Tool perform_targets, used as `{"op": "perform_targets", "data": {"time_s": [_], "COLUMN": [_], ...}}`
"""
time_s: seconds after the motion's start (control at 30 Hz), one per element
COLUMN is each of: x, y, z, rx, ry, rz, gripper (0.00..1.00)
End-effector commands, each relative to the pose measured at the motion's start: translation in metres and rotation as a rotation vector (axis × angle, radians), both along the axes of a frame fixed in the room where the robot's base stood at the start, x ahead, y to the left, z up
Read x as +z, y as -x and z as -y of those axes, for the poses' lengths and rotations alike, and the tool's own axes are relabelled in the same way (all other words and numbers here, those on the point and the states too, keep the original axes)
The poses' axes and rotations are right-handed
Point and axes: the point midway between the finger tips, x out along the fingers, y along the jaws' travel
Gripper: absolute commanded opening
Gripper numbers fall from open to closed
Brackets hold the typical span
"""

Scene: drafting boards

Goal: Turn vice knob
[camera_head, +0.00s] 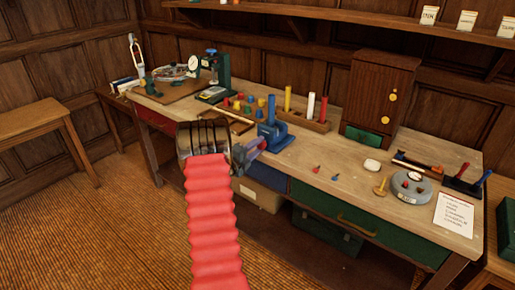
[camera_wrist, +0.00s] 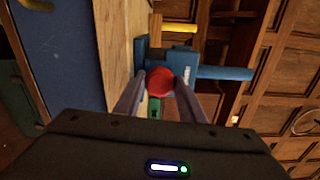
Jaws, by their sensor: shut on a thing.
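The blue vice (camera_head: 278,137) stands at the front edge of the workbench, with a blue upright cylinder (camera_head: 272,108) at it. The vice (camera_wrist: 182,62) shows side-on in the wrist view, with its round red knob (camera_wrist: 159,82) facing my camera. My gripper (camera_wrist: 160,92) is shut on the red knob, one finger on each side.
The workbench (camera_head: 340,185) holds coloured pegs (camera_head: 245,103), a rack with upright cylinders (camera_head: 317,125), a wooden cabinet (camera_head: 381,95) and a round grey stand (camera_head: 411,188). A green drawer front (camera_head: 365,225) lies below the bench top. Open floor (camera_head: 110,230) is at left.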

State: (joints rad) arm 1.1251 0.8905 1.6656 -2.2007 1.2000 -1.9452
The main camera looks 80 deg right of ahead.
Motion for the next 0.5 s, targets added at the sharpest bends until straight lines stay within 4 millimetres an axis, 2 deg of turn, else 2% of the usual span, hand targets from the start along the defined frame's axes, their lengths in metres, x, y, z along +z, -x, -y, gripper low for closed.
{"op": "perform_targets", "data": {"time_s": [0.03,0.3,0.33,0.5], "x": [-0.0038,-0.004,-0.0041,-0.0032], "y": [-0.0056,-0.0052,-0.0052,-0.0034], "z": [-0.0009,-0.0009,-0.0009,-0.0007], "rx": [0.012,0.012,0.012,0.008], "ry": [-0.009,-0.009,-0.009,-0.008], "rz": [-0.004,-0.004,-0.004,-0.002], "gripper": [0.14,0.14,0.37,0.49]}}
